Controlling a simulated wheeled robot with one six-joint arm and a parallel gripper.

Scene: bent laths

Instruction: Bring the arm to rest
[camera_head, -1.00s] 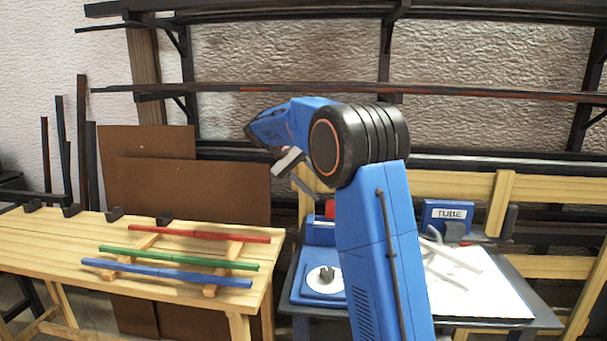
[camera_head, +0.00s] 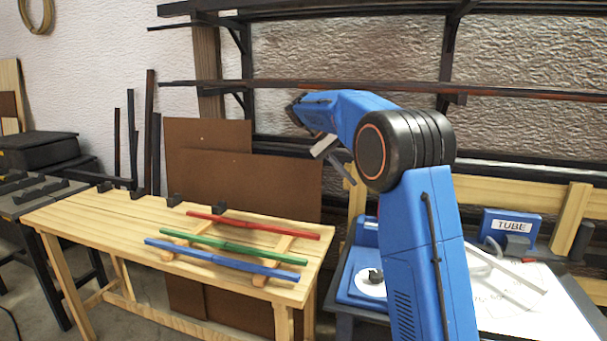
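My blue arm rises at the right of the head view and folds over at a black joint with an orange ring, its upper part pointing left. My gripper (camera_head: 333,158) is partly hidden behind the arm. Only a pale grey piece and a darker grey piece show below the blue link, so its opening is unclear. I see nothing held.
A bench at right holds a blue device (camera_head: 350,297), a box marked TUBE (camera_head: 511,229) and pale tubes (camera_head: 505,268) on a white sheet. Dark racks (camera_head: 330,87) with long bars line the wall. Brown panels (camera_head: 275,185) lean behind the table. The table's left part is clear.

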